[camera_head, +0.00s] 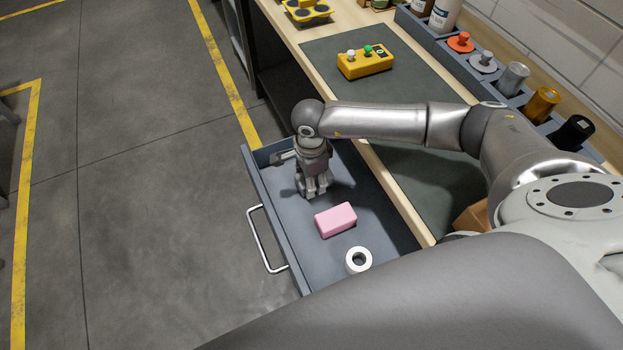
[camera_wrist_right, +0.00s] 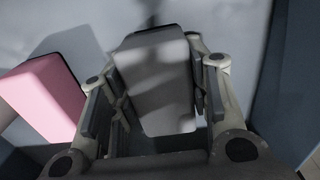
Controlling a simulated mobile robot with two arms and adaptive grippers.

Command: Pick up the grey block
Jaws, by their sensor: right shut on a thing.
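My right gripper (camera_head: 315,190) is down in the open drawer, near its far end. It is shut on the grey block (camera_wrist_right: 155,85), which sits between its two fingers in the right wrist view. In the head view the block is largely hidden by the gripper. I cannot tell whether the block touches the drawer floor. My left gripper is not in view.
A pink block (camera_head: 336,220) and a white ring (camera_head: 358,260) lie in the drawer (camera_head: 278,228) beside my gripper. The drawer has raised walls. A yellow button box (camera_head: 365,62) stands on the workbench mat (camera_head: 420,85). Several bottles and cylinders fill a rack behind.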

